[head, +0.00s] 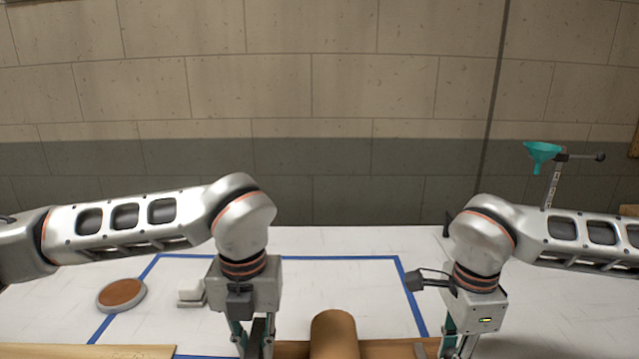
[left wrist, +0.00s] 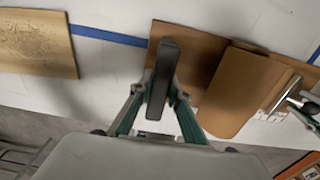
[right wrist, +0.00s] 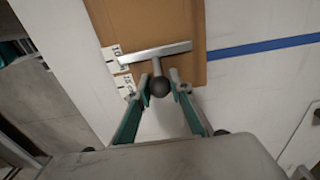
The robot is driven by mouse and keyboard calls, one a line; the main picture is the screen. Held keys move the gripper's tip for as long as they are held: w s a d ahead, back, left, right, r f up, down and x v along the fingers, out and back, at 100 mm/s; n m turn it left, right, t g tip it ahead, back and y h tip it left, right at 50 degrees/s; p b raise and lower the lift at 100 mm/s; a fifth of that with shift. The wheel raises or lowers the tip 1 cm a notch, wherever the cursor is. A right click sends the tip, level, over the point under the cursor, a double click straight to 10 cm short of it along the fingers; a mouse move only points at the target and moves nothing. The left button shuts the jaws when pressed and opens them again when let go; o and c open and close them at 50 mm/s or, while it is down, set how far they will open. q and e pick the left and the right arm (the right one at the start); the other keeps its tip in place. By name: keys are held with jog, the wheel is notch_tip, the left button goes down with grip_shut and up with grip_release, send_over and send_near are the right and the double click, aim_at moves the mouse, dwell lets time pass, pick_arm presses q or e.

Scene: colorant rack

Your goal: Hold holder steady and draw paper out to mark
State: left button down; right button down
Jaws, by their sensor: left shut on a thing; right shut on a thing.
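The holder has a flat brown base (left wrist: 190,55) with a brown paper roll (left wrist: 235,95) lying on it; the roll also shows in the head view (head: 334,337). My left gripper (left wrist: 158,85) is shut on a dark upright grip at the base's left end. My right gripper (right wrist: 160,84) is shut on a dark round knob (right wrist: 160,88). The knob joins a metal crossbar (right wrist: 150,52) lying across the brown surface at the holder's right end. White labels with printed marks (right wrist: 125,84) sit beside the bar. I cannot tell how much paper is out.
Blue tape (head: 290,257) outlines an area on the white table. A wooden board (head: 90,352) lies at the front left. A round brown-topped disc (head: 122,293) and a white block (head: 190,292) lie at left. A teal funnel (head: 542,151) hangs on a stand at the back right.

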aim_at(454, 350)
jog(key=c, duration=1.7)
grip_release()
notch_tip(454, 350, up, 12)
pick_arm(q)
jog(key=c, duration=1.8)
grip_release()
jog(key=shift+c, duration=0.2)
